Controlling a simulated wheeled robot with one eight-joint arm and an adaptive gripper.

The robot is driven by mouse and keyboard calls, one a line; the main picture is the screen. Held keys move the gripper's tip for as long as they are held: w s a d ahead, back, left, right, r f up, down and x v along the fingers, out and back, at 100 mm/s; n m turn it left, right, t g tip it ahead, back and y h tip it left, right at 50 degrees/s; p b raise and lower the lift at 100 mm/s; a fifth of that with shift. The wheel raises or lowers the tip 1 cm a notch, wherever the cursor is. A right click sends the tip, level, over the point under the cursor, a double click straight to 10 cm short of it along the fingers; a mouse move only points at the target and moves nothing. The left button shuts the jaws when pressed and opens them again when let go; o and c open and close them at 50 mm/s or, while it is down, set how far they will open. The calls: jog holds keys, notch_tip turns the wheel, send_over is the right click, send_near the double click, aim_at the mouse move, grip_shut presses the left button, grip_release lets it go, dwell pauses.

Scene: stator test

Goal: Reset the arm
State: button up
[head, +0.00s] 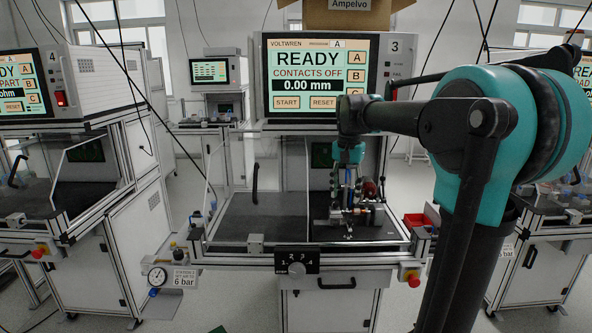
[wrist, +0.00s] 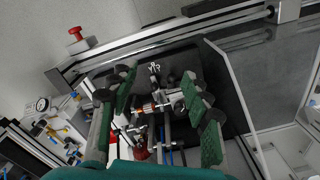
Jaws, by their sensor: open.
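My arm (head: 480,130), teal and black, reaches in from the right in the head view and bends down over the middle test station. My gripper (wrist: 158,88) is open in the wrist view, with its green-padded fingers spread apart. A metal test fixture (wrist: 168,103) with an orange-red part shows between and beyond the fingers. I cannot tell whether anything touches it. The fixture also shows in the head view (head: 357,212), below my wrist, on the station's dark bed. The fingers are hard to make out there.
The station screen (head: 318,75) reads READY, CONTACTS OFF, 0.00 mm. A clear guard panel (wrist: 232,85) stands right of my gripper in the wrist view. Another station (head: 75,160) stands left.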

jog(key=s+d+f+n+t, duration=0.2)
jog(key=s+f+n, duration=0.1)
jog(key=s+f, duration=0.8)
jog(key=s+d+f+n+t, duration=0.2)
jog(key=s+f+n, duration=0.1)
jog(key=s+f, duration=0.7)
notch_tip(320, 180, down, 5)
jog(key=shift+s+d+r, duration=0.15)
jog(key=shift+s+d, duration=0.05)
jog(key=shift+s, duration=0.15)
